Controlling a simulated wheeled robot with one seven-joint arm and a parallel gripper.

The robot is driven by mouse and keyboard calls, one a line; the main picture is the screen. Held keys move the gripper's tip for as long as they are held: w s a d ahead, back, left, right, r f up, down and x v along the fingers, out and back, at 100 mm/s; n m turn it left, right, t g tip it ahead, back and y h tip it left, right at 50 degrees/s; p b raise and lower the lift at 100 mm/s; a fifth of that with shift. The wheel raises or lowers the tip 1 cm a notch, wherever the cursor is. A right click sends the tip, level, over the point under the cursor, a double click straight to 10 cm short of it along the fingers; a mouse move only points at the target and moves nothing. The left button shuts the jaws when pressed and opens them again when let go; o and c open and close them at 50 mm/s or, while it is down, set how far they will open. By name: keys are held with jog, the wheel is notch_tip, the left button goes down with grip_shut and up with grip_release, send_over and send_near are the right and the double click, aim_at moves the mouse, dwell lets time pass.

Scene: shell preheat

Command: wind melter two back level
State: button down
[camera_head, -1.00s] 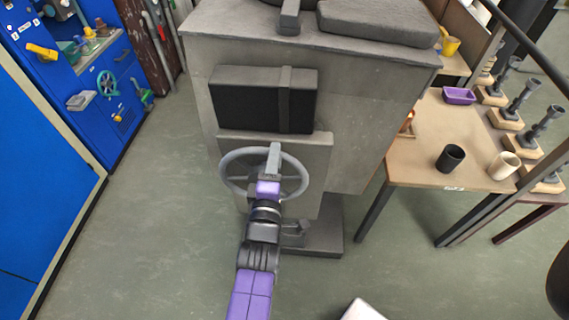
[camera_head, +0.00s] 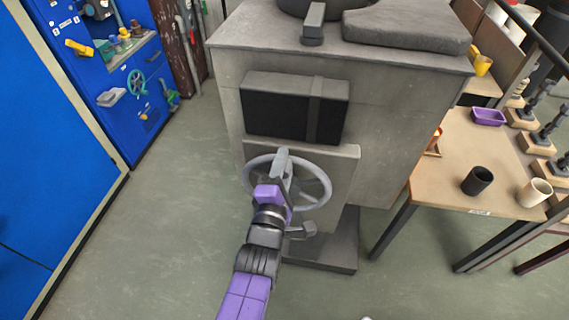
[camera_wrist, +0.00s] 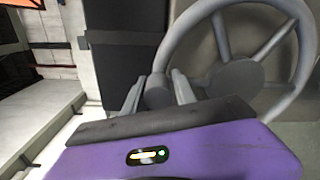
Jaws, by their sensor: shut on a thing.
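The melter (camera_head: 395,120) is a big grey box with a dark front panel (camera_head: 280,112). A grey spoked handwheel (camera_head: 327,190) is on a plate below that panel. In the wrist view, the wheel (camera_wrist: 297,70) fills the upper right. There, the two fingers of my gripper (camera_wrist: 158,92) close around a rounded grey knob (camera_wrist: 157,88) by the rim's left side. My gripper hides part of the wheel's lower left in the head view.
A table (camera_head: 440,180) on the right bears a black cup (camera_head: 477,181), a cream cup (camera_head: 533,192) and a purple tray (camera_head: 489,117). A blue cabinet (camera_head: 60,150) stands on the left. The grey floor between cabinet and melter is clear.

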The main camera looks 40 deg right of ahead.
jog(key=shift+d+r, duration=0.15)
jog(key=shift+r, duration=0.35)
jog(key=c, duration=1.2)
grip_release()
jog(key=shift+c, duration=0.2)
jog(key=shift+o, duration=0.7)
jog(key=shift+f, duration=0.15)
jog(key=shift+f, duration=0.1)
jog(key=shift+s+a, duration=0.2)
jog(key=shift+a, duration=0.15)
jog(key=b+v, duration=0.2)
jog(key=v, duration=0.5)
jog(key=shift+s, duration=0.1)
